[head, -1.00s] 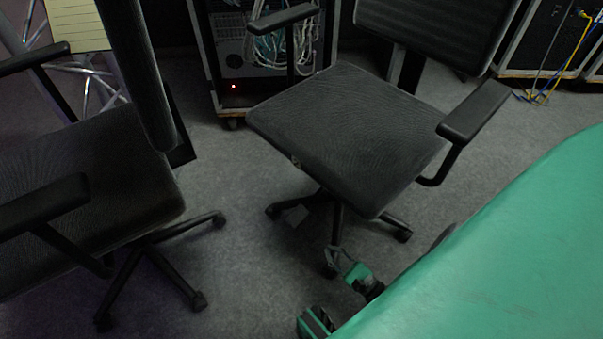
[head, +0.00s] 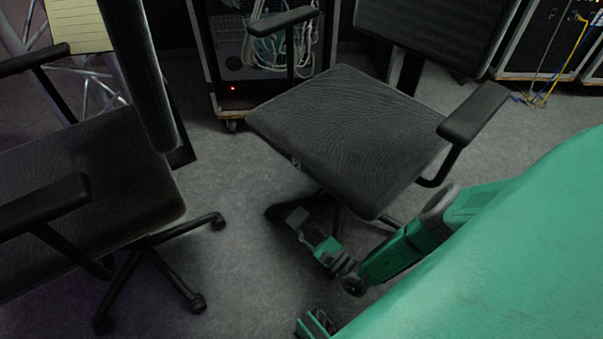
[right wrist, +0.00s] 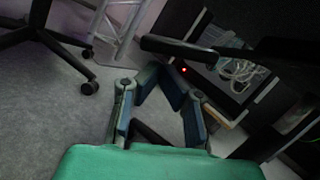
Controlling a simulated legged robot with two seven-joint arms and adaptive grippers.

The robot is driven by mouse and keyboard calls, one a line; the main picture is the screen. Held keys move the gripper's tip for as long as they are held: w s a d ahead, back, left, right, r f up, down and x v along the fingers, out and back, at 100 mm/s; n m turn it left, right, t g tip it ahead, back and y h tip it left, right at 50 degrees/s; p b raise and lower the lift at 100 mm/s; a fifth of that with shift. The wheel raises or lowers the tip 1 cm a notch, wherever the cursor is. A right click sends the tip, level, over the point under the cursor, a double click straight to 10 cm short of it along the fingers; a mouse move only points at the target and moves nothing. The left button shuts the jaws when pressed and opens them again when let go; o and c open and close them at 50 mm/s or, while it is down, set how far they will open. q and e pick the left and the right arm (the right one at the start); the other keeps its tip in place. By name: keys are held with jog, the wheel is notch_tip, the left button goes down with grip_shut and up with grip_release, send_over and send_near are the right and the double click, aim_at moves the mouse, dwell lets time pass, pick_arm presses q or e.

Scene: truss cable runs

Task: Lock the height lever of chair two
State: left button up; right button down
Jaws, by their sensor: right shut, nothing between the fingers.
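Two black office chairs show in the head view, one in the middle (head: 345,135) and one at the left (head: 85,185). No label tells which is chair two. My right gripper (head: 293,219) is below the front edge of the middle chair's seat, in front of its base. In the right wrist view my right gripper (right wrist: 160,74) has its fingers drawn together, with nothing held. A dark bar (right wrist: 180,48) lies beyond the fingertips there; I cannot tell whether it is the height lever. The lever is not clear in the head view.
An equipment rack (head: 235,60) with cables and a red light stands behind the middle chair. More cases (head: 550,40) with yellow and blue cables stand at the far right. A metal truss (head: 95,80) is at the back left. Grey carpet (head: 245,270) is open between the chairs.

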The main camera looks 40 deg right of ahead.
jog(key=shift+r, duration=0.3)
jog(key=shift+r, duration=0.1)
jog(key=a+r+p, duration=0.1)
jog(key=r+p, duration=0.1)
jog(key=a+r+p, duration=0.1)
jog(key=r+p, duration=0.1)
jog(key=a+r+p, duration=0.1)
jog(key=r+p, duration=0.2)
jog(key=shift+s, duration=0.3)
jog(key=shift+w+a, duration=0.1)
